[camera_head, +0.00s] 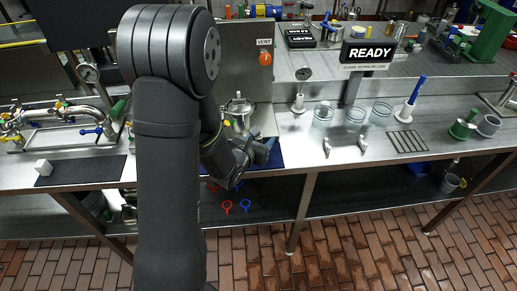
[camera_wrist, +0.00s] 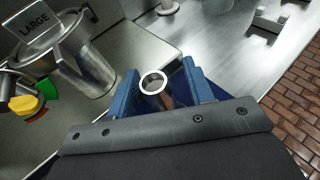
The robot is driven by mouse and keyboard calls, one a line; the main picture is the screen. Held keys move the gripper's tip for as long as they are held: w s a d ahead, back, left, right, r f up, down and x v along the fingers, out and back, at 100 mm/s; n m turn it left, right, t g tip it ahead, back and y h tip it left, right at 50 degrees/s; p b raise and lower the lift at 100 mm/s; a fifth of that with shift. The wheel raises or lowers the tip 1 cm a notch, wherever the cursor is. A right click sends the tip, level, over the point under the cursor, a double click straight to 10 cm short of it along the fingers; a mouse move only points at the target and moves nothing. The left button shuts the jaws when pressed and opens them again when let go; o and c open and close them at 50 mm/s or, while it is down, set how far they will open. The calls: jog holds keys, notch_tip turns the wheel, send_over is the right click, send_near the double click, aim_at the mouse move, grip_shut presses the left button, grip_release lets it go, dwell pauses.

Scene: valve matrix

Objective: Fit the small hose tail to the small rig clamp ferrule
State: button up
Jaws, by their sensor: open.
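My gripper (camera_wrist: 158,84) has two blue fingers, spread open, one on each side of a small steel tubular piece (camera_wrist: 153,83). Its bright round rim faces the wrist camera, with a dark hollow inside. I cannot tell whether it is the small hose tail or the small ferrule, or whether the fingers touch it. In the head view my gripper (camera_head: 262,152) is low over the bench's front edge, and my arm hides much around it. A steel vessel (camera_wrist: 88,58) with a LARGE sign (camera_wrist: 40,28) stands left in the wrist view. I cannot clearly make out a small rig clamp.
A VENT panel (camera_head: 262,48) stands behind my gripper. Glass beakers (camera_head: 351,112) and a metal bracket (camera_head: 345,142) are to its right, below a READY sign (camera_head: 367,53). A valve manifold (camera_head: 85,122) and a black mat (camera_head: 82,171) lie left. A slotted grate (camera_head: 407,142) lies right.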

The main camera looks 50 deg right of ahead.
jog(key=shift+c, duration=0.5)
grip_shut()
jog(key=shift+r, duration=0.15)
